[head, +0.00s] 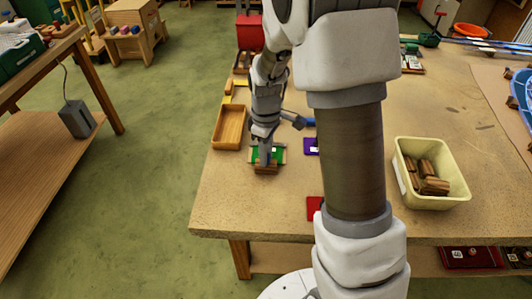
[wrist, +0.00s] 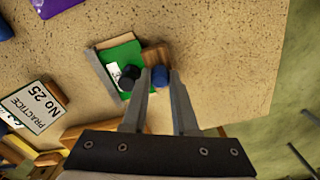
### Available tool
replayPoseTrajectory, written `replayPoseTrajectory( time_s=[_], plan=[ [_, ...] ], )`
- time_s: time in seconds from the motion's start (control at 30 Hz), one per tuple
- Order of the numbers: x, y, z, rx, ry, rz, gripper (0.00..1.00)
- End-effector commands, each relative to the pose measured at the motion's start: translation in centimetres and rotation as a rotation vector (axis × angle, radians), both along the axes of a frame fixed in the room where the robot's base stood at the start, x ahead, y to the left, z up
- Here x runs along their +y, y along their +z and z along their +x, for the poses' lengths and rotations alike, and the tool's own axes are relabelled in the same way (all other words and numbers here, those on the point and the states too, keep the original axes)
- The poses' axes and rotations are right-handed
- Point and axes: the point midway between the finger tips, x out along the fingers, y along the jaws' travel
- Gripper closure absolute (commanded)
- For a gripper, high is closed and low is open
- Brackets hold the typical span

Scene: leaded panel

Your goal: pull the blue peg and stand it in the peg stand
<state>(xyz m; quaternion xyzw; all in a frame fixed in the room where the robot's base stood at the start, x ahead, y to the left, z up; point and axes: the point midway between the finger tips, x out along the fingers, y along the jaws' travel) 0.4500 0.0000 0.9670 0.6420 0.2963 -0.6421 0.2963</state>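A small green panel (wrist: 122,55) with wooden edging and a white label lies near the table's edge; it also shows in the head view (head: 256,152). A black peg or knob (wrist: 129,76) stands at its side. The blue peg (wrist: 160,76) shows between my gripper's fingertips (wrist: 161,80) in the wrist view, with little gap on either side. I cannot tell whether the fingers touch it. In the head view my gripper (head: 265,158) points down over the panel. A brown wooden block (wrist: 155,56) lies beside the panel. I cannot make out for certain which piece is the peg stand.
A wooden tray (head: 229,127) lies behind and left of the panel. A purple piece (head: 311,146) and a red piece (head: 315,207) lie to the right. A cream bin (head: 433,203) holds wooden blocks. A "PRACTICE No 25" card (wrist: 35,108) lies nearby. The table's front edge is close.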

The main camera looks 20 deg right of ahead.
Motion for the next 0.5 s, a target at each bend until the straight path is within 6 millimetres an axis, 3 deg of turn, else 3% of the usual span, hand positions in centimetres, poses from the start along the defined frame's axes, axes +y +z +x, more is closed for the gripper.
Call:
replayPoseTrajectory(
  time_s=[0.13, 0.17, 0.3, 0.5],
  plan=[
    [0.0, 0.03, 0.01, 0.0, 0.0, 0.0, 1.0],
    [0.0, 0.03, 0.01, 0.0, 0.0, 0.0, 0.77],
    [0.0, 0.04, 0.01, 0.0, 0.0, 0.0, 1.0],
    [0.01, 0.05, 0.02, 0.0, 0.0, 0.0, 1.0]
  ],
)
